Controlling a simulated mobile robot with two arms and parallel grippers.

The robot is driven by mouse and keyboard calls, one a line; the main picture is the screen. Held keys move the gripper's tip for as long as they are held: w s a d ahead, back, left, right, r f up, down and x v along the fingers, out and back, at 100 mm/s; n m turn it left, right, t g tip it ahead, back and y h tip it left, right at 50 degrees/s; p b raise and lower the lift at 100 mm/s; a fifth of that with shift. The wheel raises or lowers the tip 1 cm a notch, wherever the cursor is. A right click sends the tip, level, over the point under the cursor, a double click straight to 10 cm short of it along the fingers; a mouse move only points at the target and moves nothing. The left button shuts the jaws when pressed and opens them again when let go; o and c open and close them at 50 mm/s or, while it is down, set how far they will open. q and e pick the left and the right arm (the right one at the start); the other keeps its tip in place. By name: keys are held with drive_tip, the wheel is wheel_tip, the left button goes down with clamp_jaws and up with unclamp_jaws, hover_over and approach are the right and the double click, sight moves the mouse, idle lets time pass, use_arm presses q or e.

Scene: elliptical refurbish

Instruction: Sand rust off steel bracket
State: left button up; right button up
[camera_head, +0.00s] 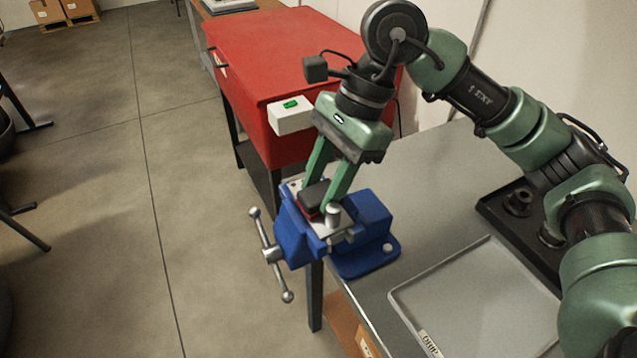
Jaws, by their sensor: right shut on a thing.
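My right gripper (325,194) reaches down from the upper right over the blue bench vise (300,238). Its fingers are shut on a small dark block with a red lower edge (312,196), which looks like a sanding block. The block is at the top of the vise jaws. Pale grey metal (336,233) shows around it there, with a short upright metal cylinder beside the right finger. I cannot clearly tell bracket from jaw, and the block and fingers hide part of it. Any rust is too small to make out. My left gripper is not in view.
The vise sits at the left edge of a grey workbench (437,165), its handle (268,252) jutting over the floor. A shallow drip tray (480,300) lies in front, with a black holder (500,210) behind. A red cabinet (275,60) stands beyond the vise. Floor at left is open.

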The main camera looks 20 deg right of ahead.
sight(299, 183)
drive_tip(key=shift+w, duration=0.35)
drive_tip(key=shift+w+a+r, duration=0.1)
drive_tip(key=shift+w+a, duration=0.1)
drive_tip(key=shift+w, duration=0.6)
drive_tip(key=shift+w+a+f, duration=0.1)
drive_tip(key=shift+w+a, duration=0.05)
drive_tip(key=shift+w, duration=0.7)
drive_tip(key=shift+w+a+r, duration=0.1)
drive_tip(key=shift+w+a, duration=0.1)
drive_tip(key=shift+w, duration=0.6)
drive_tip(key=shift+r, duration=0.1)
drive_tip(key=shift+r+p, duration=1.8)
drive_tip(key=shift+r, duration=1.15)
wheel_tip(299, 183, up, 3)
drive_tip(key=shift+s+p, duration=0.1)
drive_tip(key=shift+p, duration=0.8)
